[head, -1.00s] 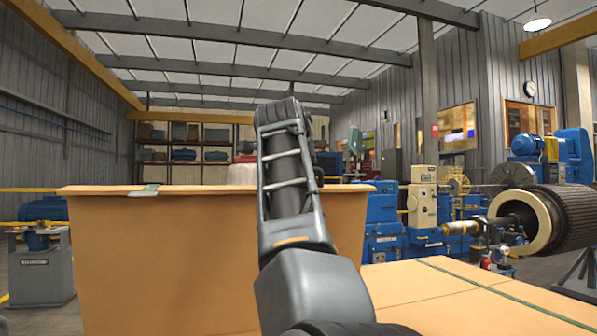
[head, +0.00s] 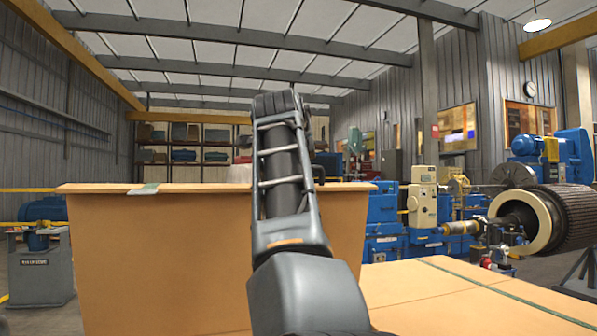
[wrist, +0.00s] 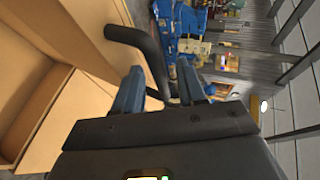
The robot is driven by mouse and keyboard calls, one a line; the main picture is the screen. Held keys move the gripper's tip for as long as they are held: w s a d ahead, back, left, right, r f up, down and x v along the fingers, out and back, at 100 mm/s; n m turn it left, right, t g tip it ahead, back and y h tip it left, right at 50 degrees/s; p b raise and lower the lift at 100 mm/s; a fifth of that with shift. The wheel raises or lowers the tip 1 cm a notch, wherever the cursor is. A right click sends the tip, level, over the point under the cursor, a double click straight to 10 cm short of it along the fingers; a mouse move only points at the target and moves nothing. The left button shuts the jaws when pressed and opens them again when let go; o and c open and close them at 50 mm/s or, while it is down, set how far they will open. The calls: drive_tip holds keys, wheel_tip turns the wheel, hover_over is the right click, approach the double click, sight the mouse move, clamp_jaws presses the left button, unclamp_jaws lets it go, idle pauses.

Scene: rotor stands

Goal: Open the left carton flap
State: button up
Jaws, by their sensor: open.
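The carton shows in the head view as a tall tan panel (head: 150,260) with a level top edge. A tan surface with a dark green strip (head: 440,290) lies lower right. I cannot tell which panel is the left flap. In the wrist view the carton's tan walls and hollow (wrist: 28,85) fill the left side. My gripper (wrist: 160,68) has its two blue fingers apart with no carton panel between them. A dark bent bar (wrist: 135,38) passes in front of the fingers. My arm hides the gripper in the head view.
A dark rotor with a cream ring (head: 530,218) stands at the right. Blue machines (head: 385,215) stand behind the carton. A grey stand with a blue motor (head: 40,250) is at the left. Shelves (head: 185,145) line the back.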

drive_tip(key=b+v, duration=0.1)
drive_tip(key=v, duration=0.5)
drive_tip(key=shift+d+b, duration=0.15)
drive_tip(key=shift+b, duration=0.2)
drive_tip(key=shift+r, duration=0.1)
